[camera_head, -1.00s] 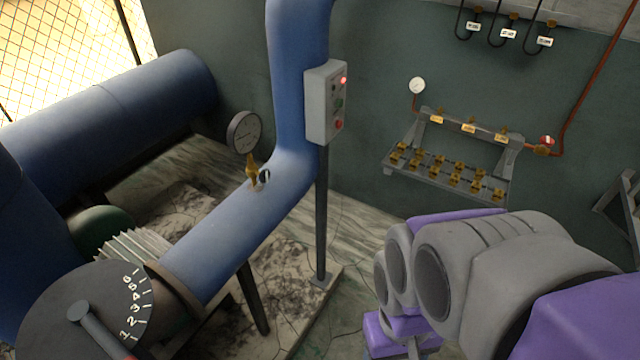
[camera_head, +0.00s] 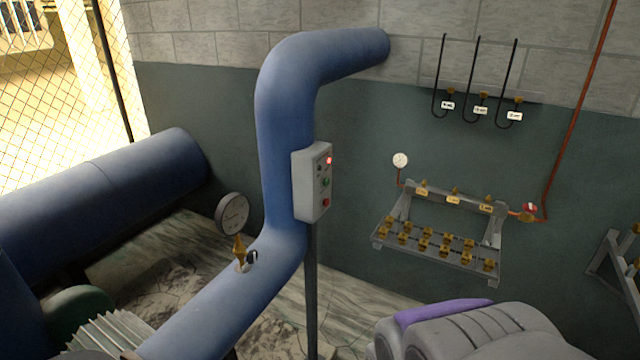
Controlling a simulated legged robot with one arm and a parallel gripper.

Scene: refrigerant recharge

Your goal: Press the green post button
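The control post is a grey box (camera_head: 308,186) on a thin dark pole (camera_head: 311,290), standing in front of the blue vertical pipe. Its right-hand face carries a lit red lamp (camera_head: 329,161) at the top, a green button (camera_head: 326,182) in the middle and a red button (camera_head: 326,202) below. A small dark element sits beside the lamp. My arm's grey and purple links fill the bottom right, lower than the post and to its right. My gripper's fingers are not visible. Nothing covers the green button.
A blue pipe (camera_head: 277,130) runs behind the post and bends to the wall. A gauge (camera_head: 232,213) and brass valve (camera_head: 239,250) sit on its lower run. A manifold rack (camera_head: 440,246) with brass fittings is at right, below hanging black hoses (camera_head: 475,80). Open space lies between post and rack.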

